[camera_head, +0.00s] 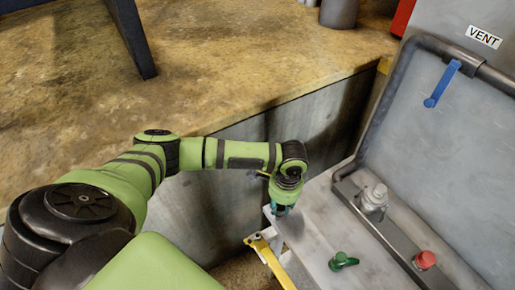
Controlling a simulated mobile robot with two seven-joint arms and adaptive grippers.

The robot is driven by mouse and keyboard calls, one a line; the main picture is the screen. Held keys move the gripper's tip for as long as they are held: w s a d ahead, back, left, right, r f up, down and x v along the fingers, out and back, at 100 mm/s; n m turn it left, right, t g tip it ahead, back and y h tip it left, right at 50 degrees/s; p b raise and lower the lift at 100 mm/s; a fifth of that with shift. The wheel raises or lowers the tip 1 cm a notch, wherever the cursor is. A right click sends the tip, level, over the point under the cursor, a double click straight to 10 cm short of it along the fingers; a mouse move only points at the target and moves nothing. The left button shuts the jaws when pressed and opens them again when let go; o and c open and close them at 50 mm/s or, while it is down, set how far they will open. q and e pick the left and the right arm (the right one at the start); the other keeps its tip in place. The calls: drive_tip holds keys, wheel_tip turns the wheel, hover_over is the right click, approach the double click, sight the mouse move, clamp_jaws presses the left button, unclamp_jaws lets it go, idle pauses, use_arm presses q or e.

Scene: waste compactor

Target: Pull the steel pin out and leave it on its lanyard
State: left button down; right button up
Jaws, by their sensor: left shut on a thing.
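My left gripper (280,208) points down at the left edge of the grey machine top (312,232). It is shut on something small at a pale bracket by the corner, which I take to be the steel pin. The pin itself is hidden by the gripper, and I cannot tell whether it sits in its hole or is clear of it. No lanyard can be made out. A yellow bar (270,258) slopes down just below the gripper. My right gripper is not in view.
On the machine top are a green knob (343,261), a red button (425,259) and a grey knob (374,197). A grey panel with a bent pipe, a blue lever (441,83) and a VENT label (483,37) rises at right. Open floor lies at left.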

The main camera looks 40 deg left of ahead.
use_arm(q)
drive_tip(key=w+d+b, duration=0.1)
drive_tip(key=w+d, duration=0.3)
drive_tip(key=d, duration=0.1)
drive_tip(key=shift+w+d, duration=0.2)
idle(1.1)
drive_tip(key=shift+f, duration=0.2)
drive_tip(key=shift+f, duration=0.25)
idle(0.3)
drive_tip(key=c, duration=0.9)
unclamp_jaws()
drive_tip(key=shift+r, duration=0.1)
drive_tip(key=r, duration=1.2)
drive_tip(key=shift+w+d, duration=0.15)
drive_tip(key=shift+d, duration=0.05)
drive_tip(key=shift+f, duration=0.1)
